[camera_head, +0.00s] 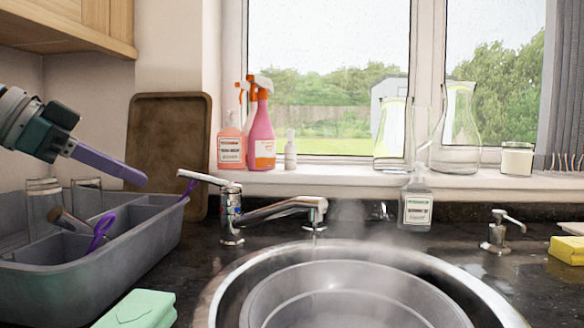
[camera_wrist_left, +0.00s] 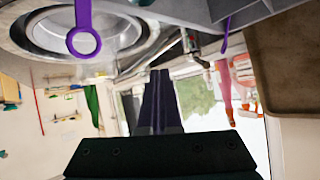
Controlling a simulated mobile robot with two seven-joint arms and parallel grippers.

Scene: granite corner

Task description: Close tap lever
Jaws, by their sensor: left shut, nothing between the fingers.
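The chrome tap (camera_head: 232,222) stands behind the round sink. Its lever (camera_head: 208,178) sits on top, pointing left and slightly up. The spout (camera_head: 290,208) reaches right over the sink, with a short thin stream under its end and steam rising. My left gripper (camera_head: 143,181) comes in from the left with purple fingers shut and empty. Its tips are left of the lever's end, at about its height in the picture, with a gap between. In the left wrist view the shut fingers (camera_wrist_left: 160,74) point toward the tap (camera_wrist_left: 190,42), seen partly. My right gripper is not in view.
A grey caddy (camera_head: 150,232) with glasses and purple-handled utensils stands below my left gripper. A brown board (camera_head: 165,130) leans behind it. Spray bottles (camera_head: 262,135) and glass jugs (camera_head: 457,140) line the windowsill. A metal basin (camera_head: 290,300) sits in the sink. A soap bottle (camera_head: 417,205) stands right of the tap.

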